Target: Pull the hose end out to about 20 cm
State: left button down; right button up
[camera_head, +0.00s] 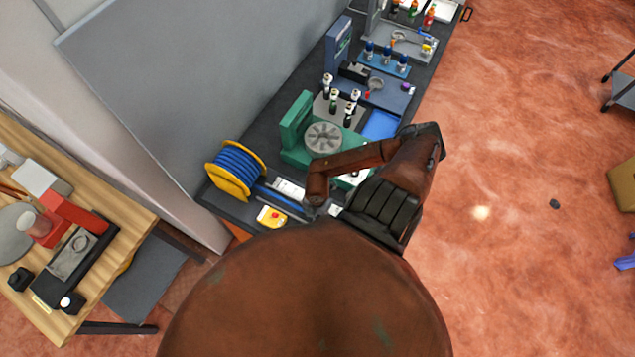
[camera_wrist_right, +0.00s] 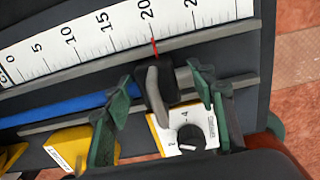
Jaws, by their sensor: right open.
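The blue hose (camera_wrist_right: 65,112) lies straight in a grey track beside a white ruler (camera_wrist_right: 100,40) marked up to 25. Its black end (camera_wrist_right: 155,88) stands at about the red mark at 20. My right gripper (camera_wrist_right: 160,78) is open, with one green finger on each side of the black end. I see no clear grip on it. In the head view the hose (camera_head: 278,198) runs out from a yellow reel (camera_head: 228,190) wound with blue hose. My arm hides the hose end there. My left gripper is not in view.
A dial box (camera_wrist_right: 188,138) and a yellow block (camera_wrist_right: 75,150) sit close beside the track. A green fixture with a grey disc (camera_head: 323,137) and several bottles stand farther along the dark bench. A wooden table (camera_head: 130,225) is at left.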

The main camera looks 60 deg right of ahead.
notch_tip(320, 180, up, 12)
dwell(0.5)
